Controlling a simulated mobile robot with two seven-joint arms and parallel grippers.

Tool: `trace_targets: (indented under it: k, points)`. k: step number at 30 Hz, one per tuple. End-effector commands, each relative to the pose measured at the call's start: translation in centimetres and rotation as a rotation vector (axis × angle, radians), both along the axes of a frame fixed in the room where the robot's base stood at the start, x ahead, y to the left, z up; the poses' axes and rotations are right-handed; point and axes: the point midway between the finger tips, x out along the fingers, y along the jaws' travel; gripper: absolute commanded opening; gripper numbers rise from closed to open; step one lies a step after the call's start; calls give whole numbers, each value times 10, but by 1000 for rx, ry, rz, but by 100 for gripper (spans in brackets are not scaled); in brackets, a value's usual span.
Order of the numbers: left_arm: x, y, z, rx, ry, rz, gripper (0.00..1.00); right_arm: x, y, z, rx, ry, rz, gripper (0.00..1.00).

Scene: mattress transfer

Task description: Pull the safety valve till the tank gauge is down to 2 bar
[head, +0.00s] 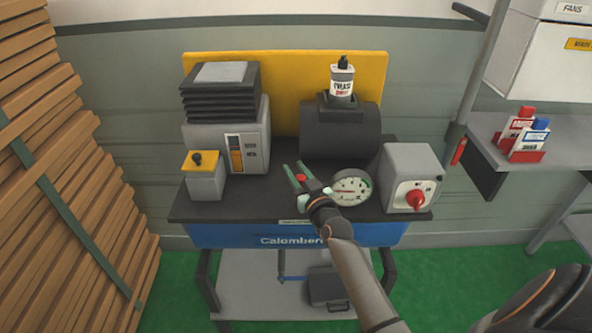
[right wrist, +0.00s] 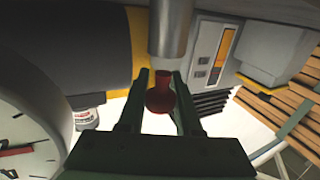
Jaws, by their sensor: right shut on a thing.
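The safety valve is a small red knob (head: 302,178) near the front middle of the bench. It also shows in the right wrist view (right wrist: 161,95), below a grey metal stem. My right gripper (head: 298,174), with green fingers, is shut on the knob, one finger on each side. The round white tank gauge (head: 352,187) sits just right of the gripper. Its red needle points to the left side of the dial, but the numbers are too small to read. The dark tank (head: 340,132) lies behind it. My left gripper is not in view.
A grey box with a red rotary switch (head: 415,199) stands right of the gauge. A grey machine (head: 227,135) and a yellow-topped box (head: 205,178) stand to the left. A white bottle (head: 342,80) stands on the tank. Stacked wooden boards (head: 60,170) fill the far left.

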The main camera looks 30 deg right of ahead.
Motion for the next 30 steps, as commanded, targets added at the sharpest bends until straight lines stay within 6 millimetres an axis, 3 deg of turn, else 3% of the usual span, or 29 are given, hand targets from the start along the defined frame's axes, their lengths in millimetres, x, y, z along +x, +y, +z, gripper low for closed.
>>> trace_targets:
  k: [2, 3, 11, 22, 30]
  points:
    - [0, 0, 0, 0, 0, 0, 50, 0, 0, 1, -1, -3, 0, 0]
    - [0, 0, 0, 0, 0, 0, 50, 0, 0, 1, -1, -3, -1, 35]
    - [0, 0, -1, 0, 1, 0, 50, 0, 0, 1, 0, -3, -1, 64]
    - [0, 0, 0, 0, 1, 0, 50, -7, 1, -1, 0, 0, -1, 64]
    - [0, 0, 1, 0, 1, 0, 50, -52, 8, -1, -2, 1, -1, 64]
